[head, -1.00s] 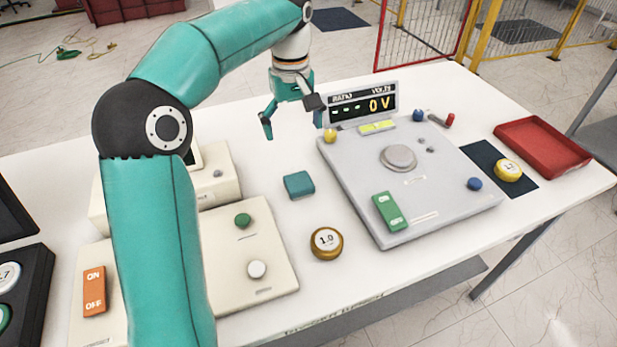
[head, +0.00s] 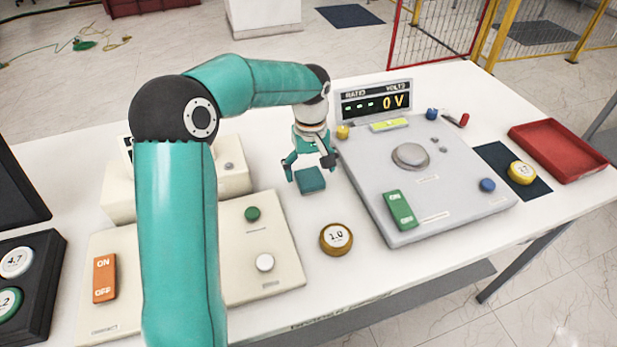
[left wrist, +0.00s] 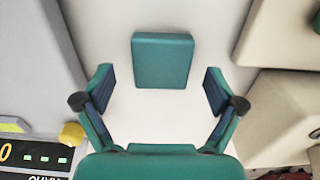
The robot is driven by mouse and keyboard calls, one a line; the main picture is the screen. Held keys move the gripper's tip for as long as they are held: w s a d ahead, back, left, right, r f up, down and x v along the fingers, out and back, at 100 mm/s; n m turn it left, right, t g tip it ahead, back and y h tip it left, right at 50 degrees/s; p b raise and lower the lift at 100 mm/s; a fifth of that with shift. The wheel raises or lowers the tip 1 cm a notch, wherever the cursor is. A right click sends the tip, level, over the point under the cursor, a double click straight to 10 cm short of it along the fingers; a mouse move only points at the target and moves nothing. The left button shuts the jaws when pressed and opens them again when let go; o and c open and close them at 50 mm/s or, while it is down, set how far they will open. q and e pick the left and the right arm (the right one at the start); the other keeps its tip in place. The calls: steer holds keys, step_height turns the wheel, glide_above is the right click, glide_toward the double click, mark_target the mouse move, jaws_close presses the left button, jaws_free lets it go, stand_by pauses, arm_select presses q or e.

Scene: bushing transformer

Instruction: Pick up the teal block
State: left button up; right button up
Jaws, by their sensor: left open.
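The teal block (head: 310,181) lies flat on the white table, between the cream panel and the grey ratio meter. In the left wrist view the teal block (left wrist: 162,60) shows whole, centred and beyond the fingertips. My left gripper (head: 310,170) is open and empty, pointing down just above and behind the block. In the left wrist view its two fingers (left wrist: 160,88) stand apart, wider than the block, with clear table between them. Nothing shows the fingers touching the block. My right gripper is in neither view.
The grey meter (head: 452,214) with its display stands close right of the block. A cream panel (head: 275,275) with green and white buttons lies to the left. A round 1.0 piece (head: 336,239) sits in front. A red tray (head: 570,165) is at far right.

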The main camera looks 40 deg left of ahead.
mark_target(310, 176)
arm_select(q)
steer(key=shift+f, duration=0.7)
steer(key=c, duration=1.3)
steer(key=shift+r, duration=0.15)
step_height(310, 176, up, 20)
steer(key=shift+f+p, duration=0.1)
steer(key=shift+p, duration=0.75)
steer(key=o, duration=0.6)
steer(key=c, duration=0.4)
